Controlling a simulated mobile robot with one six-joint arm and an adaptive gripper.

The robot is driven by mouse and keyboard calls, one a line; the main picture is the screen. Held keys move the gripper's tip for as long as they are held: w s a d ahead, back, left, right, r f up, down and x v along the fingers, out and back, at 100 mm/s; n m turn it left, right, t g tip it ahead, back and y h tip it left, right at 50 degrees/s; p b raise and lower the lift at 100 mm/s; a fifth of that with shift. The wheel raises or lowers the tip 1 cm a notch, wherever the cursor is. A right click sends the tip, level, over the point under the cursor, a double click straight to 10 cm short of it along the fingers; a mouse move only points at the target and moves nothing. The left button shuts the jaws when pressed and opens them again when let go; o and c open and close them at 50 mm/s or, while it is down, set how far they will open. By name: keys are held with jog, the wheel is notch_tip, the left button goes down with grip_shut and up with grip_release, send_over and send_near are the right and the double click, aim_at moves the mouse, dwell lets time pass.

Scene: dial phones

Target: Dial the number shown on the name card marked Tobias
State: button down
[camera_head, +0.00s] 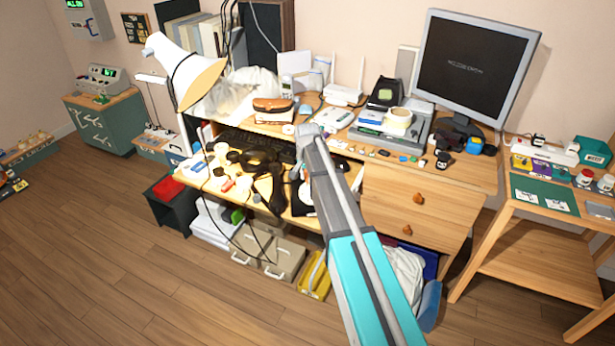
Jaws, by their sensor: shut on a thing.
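My arm reaches from the lower right up to the desk, and its wrist bends down at the desk's front edge. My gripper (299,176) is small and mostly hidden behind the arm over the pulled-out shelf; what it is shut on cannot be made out. A dark curved object (268,183), with a cable hanging below, lies just left of it; I cannot tell whether it is a phone handset or whether they touch. White cards (532,193) lie on a green mat on the right side table. Their writing is too small to read, and no Tobias name is legible.
The wooden desk (465,178) is crowded with a monitor (474,66), a grey device (372,124), a brown pouch (271,109) and a white lamp (188,72). Small items cover the shelf. Boxes (268,250) stand underneath. The floor (130,270) at left is clear.

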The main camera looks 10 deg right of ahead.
jog(key=shift+w+f, duration=0.1)
jog(key=shift+f, duration=0.05)
jog(key=shift+w+f+b, duration=0.1)
jog(key=shift+f+b, duration=0.15)
jog(key=shift+b, duration=0.1)
jog(key=shift+w+f+b, duration=0.2)
jog(key=shift+f+b, duration=0.2)
jog(key=shift+b, duration=0.05)
dwell(1.0)
jog(key=shift+d, duration=0.15)
dwell(0.3)
